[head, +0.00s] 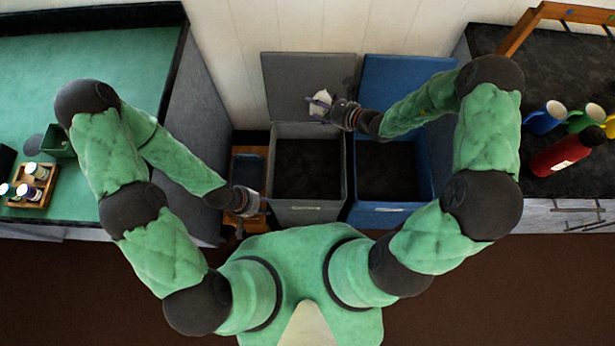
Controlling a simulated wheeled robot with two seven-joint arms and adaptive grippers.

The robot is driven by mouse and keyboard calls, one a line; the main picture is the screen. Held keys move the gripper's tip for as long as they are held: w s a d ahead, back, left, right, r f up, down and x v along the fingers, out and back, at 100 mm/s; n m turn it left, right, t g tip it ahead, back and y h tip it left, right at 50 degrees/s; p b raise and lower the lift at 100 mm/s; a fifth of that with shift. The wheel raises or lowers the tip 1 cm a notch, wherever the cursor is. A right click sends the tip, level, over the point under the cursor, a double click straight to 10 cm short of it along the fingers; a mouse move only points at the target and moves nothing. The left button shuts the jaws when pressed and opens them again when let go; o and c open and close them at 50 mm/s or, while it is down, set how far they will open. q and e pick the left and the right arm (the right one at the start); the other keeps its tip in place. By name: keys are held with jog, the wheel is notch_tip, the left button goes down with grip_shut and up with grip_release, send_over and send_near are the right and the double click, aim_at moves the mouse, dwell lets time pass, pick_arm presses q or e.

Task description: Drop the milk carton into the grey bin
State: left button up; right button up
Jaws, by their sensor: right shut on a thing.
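The white milk carton (322,97) is in the jaws of my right gripper (326,106), tilted, in front of the raised grey lid in the head view. My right gripper is shut on it, above the back edge of the grey bin (304,213). The grey bin stands open with a dark, empty-looking inside. My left gripper (258,206) hangs low beside the grey bin's left front side. Its fingers are too small and partly hidden to tell whether they are open.
An open blue bin (384,214) stands directly right of the grey bin. A small wooden stand (240,165) is left of it. A green-topped counter (120,45) is at left. A dark counter at right holds mugs (546,117) and a red bottle (563,155).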

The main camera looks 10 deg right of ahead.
jog(key=s+a+f+n+g+y+b, duration=0.1)
jog(key=f+b, duration=0.3)
jog(key=f, duration=0.7)
jog(key=s+a+f+n+g+y+b, duration=0.1)
jog(key=s+a+f+n+g+b, duration=0.2)
jog(key=f, duration=0.9)
jog(key=shift+s+f+y+b, duration=0.25)
jog(key=shift+s+y+b, duration=0.15)
jog(key=shift+s+b, duration=0.45)
jog(key=shift+w+a, duration=0.1)
jog(key=o, duration=1)
jog(key=v, duration=1.2)
